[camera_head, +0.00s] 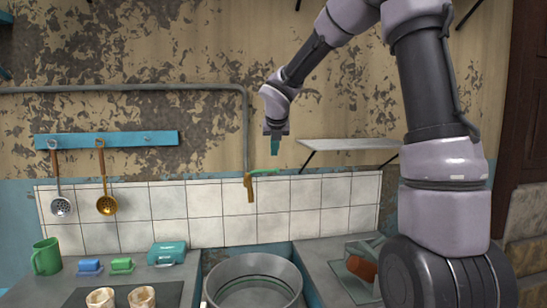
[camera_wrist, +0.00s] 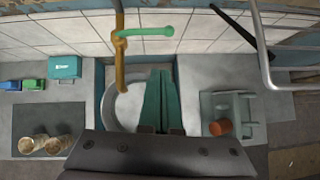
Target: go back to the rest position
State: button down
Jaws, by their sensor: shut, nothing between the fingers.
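My gripper (camera_head: 274,146) is raised in front of the wall, pointing down, at the end of my arm. Its green fingers are together and empty. In the wrist view my gripper (camera_wrist: 159,78) is above the large round metal pot (camera_wrist: 124,106). The pot (camera_head: 254,284) stands between the two counters in the head view, below my gripper and well apart from it.
A brass tap (camera_head: 249,188) with a green handle is at the wall. A metal shelf (camera_head: 348,144) juts out to its right. A green mug (camera_head: 46,256), two jars (camera_head: 142,297) and a teal box (camera_head: 167,252) stand left. An orange-brown pot (camera_head: 361,268) is right.

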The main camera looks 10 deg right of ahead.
jog(key=shift+s+r, duration=0.1)
jog(key=s+d+r+m+g, duration=0.1)
jog(key=s+d+r+m, duration=0.25)
jog(key=s+m, duration=0.6)
jog(key=s+d+r+m, duration=0.2)
jog(key=s+d+m, duration=0.2)
jog(key=s+m, duration=0.6)
jog(key=s+m+y, duration=0.3)
jog(key=s+m, duration=1.1)
jog(key=m, duration=0.5)
jog(key=shift+a+f, duration=0.15)
jog(key=shift+f, duration=0.3)
jog(key=shift+s, duration=0.1)
